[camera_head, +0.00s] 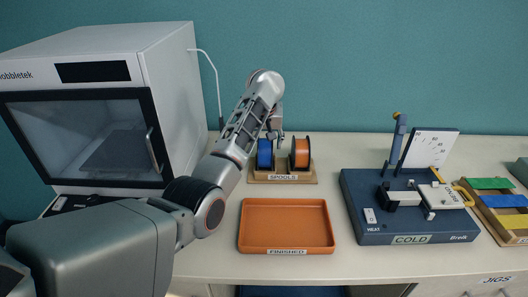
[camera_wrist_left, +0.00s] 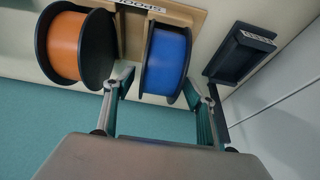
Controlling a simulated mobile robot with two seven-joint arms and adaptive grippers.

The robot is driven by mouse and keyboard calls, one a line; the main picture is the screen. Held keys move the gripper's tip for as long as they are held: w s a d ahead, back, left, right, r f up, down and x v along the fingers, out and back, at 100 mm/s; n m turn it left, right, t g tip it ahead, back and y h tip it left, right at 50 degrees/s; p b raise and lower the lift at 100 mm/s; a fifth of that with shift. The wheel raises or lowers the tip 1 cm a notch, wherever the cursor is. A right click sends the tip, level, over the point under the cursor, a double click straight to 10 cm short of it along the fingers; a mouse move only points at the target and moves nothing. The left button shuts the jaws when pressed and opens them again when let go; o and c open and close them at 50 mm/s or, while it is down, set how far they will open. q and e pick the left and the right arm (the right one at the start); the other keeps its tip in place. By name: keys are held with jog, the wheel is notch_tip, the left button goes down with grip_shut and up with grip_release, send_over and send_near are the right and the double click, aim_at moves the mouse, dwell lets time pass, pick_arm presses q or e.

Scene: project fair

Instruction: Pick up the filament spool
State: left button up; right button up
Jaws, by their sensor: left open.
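Two filament spools stand side by side in a wooden holder (camera_head: 283,178) labelled SPOOLS. The blue spool (camera_head: 264,155) is on the left, the orange spool (camera_head: 301,153) on the right, both with black flanges. My left gripper (camera_head: 273,133) is above and behind the blue spool, partly hidden by its own arm. In the left wrist view, the open fingers (camera_wrist_left: 158,84) point at the blue spool (camera_wrist_left: 167,58), one toward each side of it. I cannot tell whether they touch it. The orange spool (camera_wrist_left: 78,45) is beside it, outside the fingers. My right gripper is not in view.
A 3D printer (camera_head: 165,80) stands at the left. An empty orange tray (camera_head: 286,249) labelled FINISHED is in front of the holder. A teal wall is behind.

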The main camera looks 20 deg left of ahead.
pick_arm(q)
jog(key=shift+d, duration=0.1)
jog(key=shift+r, duration=0.1)
jog(key=shift+c, duration=0.9)
jog(key=c, duration=1.3)
